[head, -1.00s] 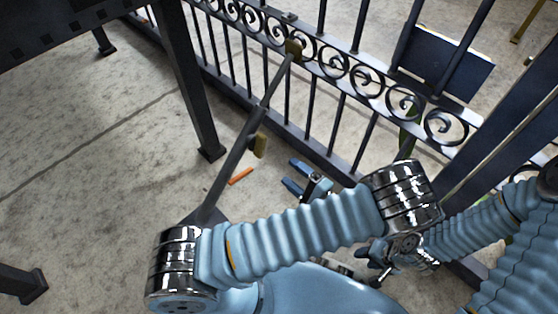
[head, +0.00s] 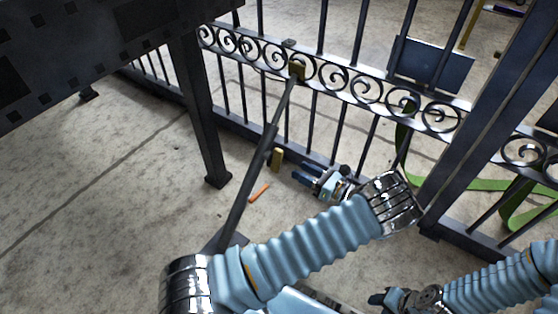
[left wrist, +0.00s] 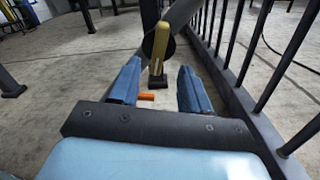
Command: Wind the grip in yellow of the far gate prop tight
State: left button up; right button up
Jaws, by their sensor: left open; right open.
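My left gripper (head: 300,171) is open and empty, just right of the grip. In the left wrist view its fingers (left wrist: 160,76) point at the grip, which appears between and beyond the tips. My right gripper (head: 377,298) is at the bottom, partly seen and apart from the prop.
The scrollwork gate (head: 340,77) runs along the right of the prop. An orange piece (head: 260,192) lies on the floor near the grip. A dark table-like structure (head: 205,110) stands at left. A green strap (head: 485,184) lies at right.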

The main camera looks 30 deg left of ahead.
aim_at(281, 161)
pick_arm(q)
jog(key=a, duration=0.9)
jog(key=shift+w+a+b, duration=0.35)
grip_shut()
